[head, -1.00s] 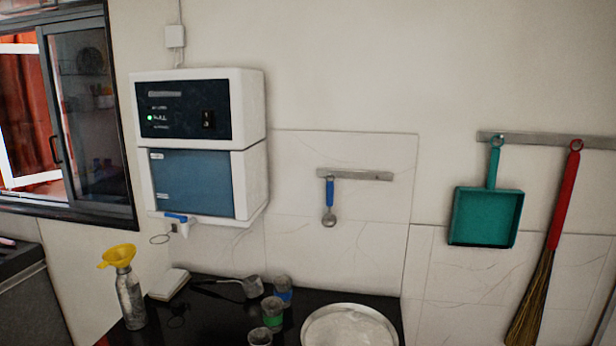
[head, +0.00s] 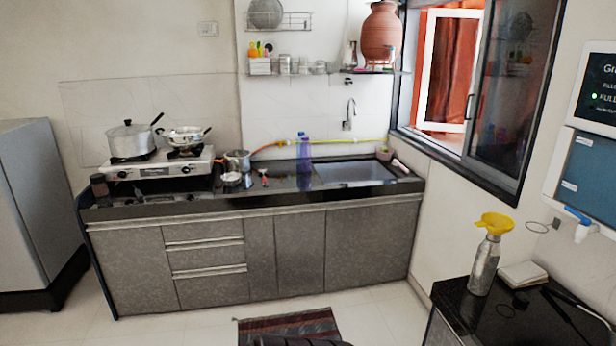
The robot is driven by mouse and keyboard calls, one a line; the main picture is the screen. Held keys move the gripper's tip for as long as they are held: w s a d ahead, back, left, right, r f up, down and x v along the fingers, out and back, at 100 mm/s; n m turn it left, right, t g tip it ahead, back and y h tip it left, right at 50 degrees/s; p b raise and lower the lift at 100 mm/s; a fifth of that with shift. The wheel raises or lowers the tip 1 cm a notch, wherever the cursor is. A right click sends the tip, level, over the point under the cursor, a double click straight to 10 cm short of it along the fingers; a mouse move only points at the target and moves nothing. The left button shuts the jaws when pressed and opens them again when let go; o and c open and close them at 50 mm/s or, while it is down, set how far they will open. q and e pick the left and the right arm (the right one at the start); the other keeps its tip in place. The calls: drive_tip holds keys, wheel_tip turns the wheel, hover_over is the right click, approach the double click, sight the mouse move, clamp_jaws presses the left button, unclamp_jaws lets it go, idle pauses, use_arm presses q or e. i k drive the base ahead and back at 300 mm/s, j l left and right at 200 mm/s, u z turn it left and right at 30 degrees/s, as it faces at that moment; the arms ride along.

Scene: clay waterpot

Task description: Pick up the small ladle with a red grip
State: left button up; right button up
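I cannot make out a ladle with a red grip for certain. A small item with red on it (head: 264,178) stands on the dark kitchen counter (head: 340,202), between a steel pot and a purple bottle. It is too small to tell what it is. Neither of my grippers is in view.
A stove (head: 160,168) with two pots is on the counter's left part, a sink (head: 352,172) on its right. A clay pot (head: 380,38) stands on a wall shelf. A mat (head: 288,328) lies on the floor. A black side counter (head: 520,310) holds a bottle with a yellow funnel (head: 488,250).

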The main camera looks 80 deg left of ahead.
sight(263, 171)
drive_tip(key=u, duration=3)
drive_tip(key=i+l, duration=0.15)
drive_tip(key=i, duration=0.3)
drive_tip(key=i+l, duration=0.15)
drive_tip(key=i, duration=0.35)
drive_tip(key=i+l+u, duration=0.1)
drive_tip(key=i, duration=0.35)
drive_tip(key=i+l, duration=0.2)
drive_tip(key=i, duration=0.25)
drive_tip(key=i+l, duration=0.2)
drive_tip(key=i, duration=0.3)
drive_tip(key=j+u, duration=0.05)
